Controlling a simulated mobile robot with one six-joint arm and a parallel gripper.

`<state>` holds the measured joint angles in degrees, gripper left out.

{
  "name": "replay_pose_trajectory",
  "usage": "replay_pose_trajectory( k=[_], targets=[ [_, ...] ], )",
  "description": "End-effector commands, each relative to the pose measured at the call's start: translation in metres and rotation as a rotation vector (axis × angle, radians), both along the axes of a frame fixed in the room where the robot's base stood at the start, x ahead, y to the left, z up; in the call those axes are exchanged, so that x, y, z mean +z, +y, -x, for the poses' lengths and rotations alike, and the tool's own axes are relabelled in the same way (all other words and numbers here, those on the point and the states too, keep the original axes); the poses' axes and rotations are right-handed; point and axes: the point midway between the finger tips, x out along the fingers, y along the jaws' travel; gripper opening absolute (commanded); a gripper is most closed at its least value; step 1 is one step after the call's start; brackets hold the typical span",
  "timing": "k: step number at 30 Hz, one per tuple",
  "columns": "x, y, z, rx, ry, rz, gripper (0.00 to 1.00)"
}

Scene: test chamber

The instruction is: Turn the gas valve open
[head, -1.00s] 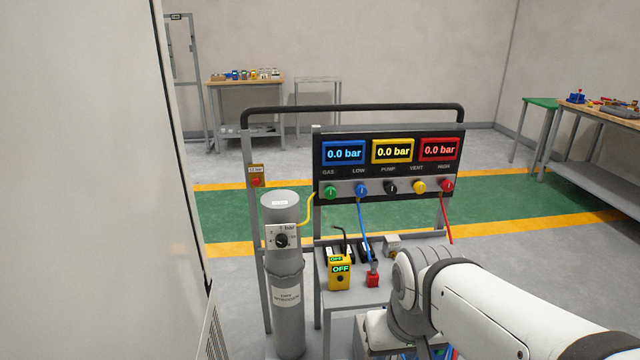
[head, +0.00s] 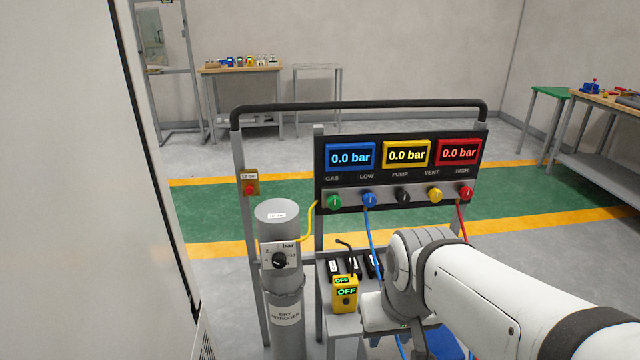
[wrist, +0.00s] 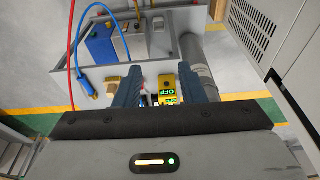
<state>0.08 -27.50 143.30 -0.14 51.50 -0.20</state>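The gas valve, a green knob (head: 334,202) under the word GAS, sits at the left of the knob row on the black panel (head: 325,160). All three panel displays read 0.0 bar. My gripper (wrist: 162,78) shows in the wrist view with its two blue fingers apart. A yellow box with an OFF display (wrist: 167,90) appears in the gap between them, apparently beyond the fingers, and no held object is visible. The green knob cannot be made out in the wrist view.
A grey nitrogen cylinder (head: 284,306) with a dial regulator (head: 280,259) stands left of the panel. The yellow box (head: 345,293) rests on a low shelf. Hoses run down from the panel. A tall pale cabinet (head: 70,180) is close on the left.

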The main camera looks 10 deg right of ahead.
Motion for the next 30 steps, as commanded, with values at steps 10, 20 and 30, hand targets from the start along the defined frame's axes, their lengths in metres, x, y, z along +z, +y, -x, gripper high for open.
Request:
replay_pose_trajectory(
  k=[10,20,30],
  targets=[
    [0.001,-0.002,-0.017,-0.013,-0.029,0.004,0.51],
    [0.000,-0.019,-0.192,-0.104,-0.368,0.011,0.59],
    [-0.028,-0.018,-0.369,-0.133,-0.773,-0.125,0.59]
  ],
)
